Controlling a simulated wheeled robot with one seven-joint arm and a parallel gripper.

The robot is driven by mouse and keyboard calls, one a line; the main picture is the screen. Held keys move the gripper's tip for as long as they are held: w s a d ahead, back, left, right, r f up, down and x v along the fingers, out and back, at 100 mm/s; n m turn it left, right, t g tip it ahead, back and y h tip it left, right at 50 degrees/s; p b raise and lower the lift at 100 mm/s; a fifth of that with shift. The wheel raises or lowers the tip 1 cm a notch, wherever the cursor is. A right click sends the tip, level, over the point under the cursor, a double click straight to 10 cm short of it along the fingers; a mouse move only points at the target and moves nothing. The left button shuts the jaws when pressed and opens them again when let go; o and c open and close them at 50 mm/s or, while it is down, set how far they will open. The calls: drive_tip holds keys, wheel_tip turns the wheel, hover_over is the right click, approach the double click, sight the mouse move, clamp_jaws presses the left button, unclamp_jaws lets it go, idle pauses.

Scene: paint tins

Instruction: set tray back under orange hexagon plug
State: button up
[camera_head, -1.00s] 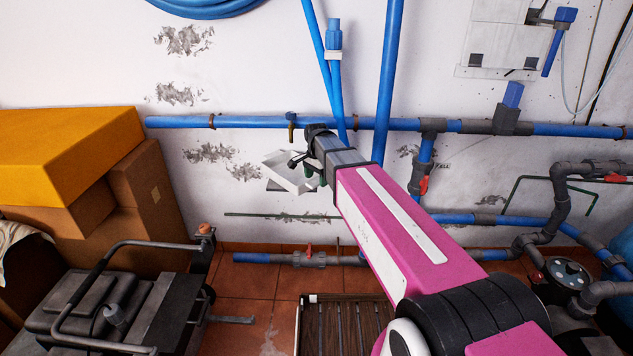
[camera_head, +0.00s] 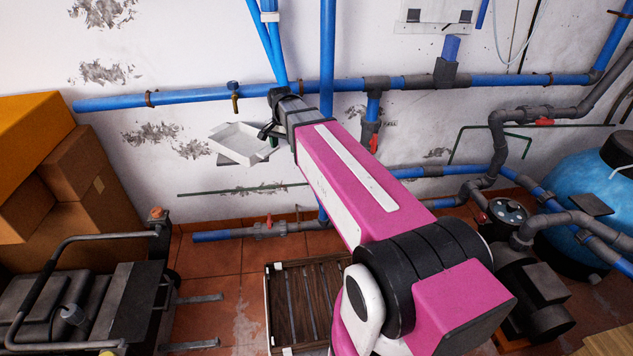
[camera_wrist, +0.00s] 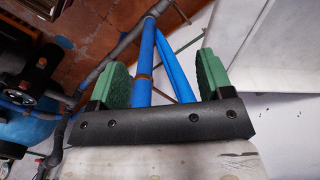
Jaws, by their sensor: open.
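The shallow white tray (camera_head: 245,141) is by the wall below the blue pipe, with a flat grey piece (camera_head: 236,161) showing under it. My gripper (camera_head: 271,138) is at the tray's right side. In the wrist view my gripper (camera_wrist: 163,80) is open, its two green fingers apart. A pale panel that looks like the tray (camera_wrist: 240,38) is close beside the right finger; contact is unclear. A small orange plug-like piece (camera_head: 157,213) tops a grey post at the left; I cannot tell whether it is hexagonal. My arm hides part of the wall.
A blue pipe (camera_head: 190,95) with a brass tap (camera_head: 235,103) runs above the tray. Cardboard boxes (camera_head: 75,195) and a dark wheeled machine (camera_head: 90,290) stand left. A slatted wooden piece (camera_head: 305,300) lies on the tiled floor. Pumps and a blue tank (camera_head: 590,185) stand right.

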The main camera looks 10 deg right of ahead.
drive_tip(key=s+d+f+n, duration=0.6)
drive_tip(key=s+d+f, duration=0.7)
drive_tip(key=s, duration=0.2)
drive_tip(key=shift+f+n, duration=0.2)
drive_tip(key=shift+n, duration=0.2)
drive_tip(key=shift+o, duration=0.4)
drive_tip(key=shift+a, duration=0.1)
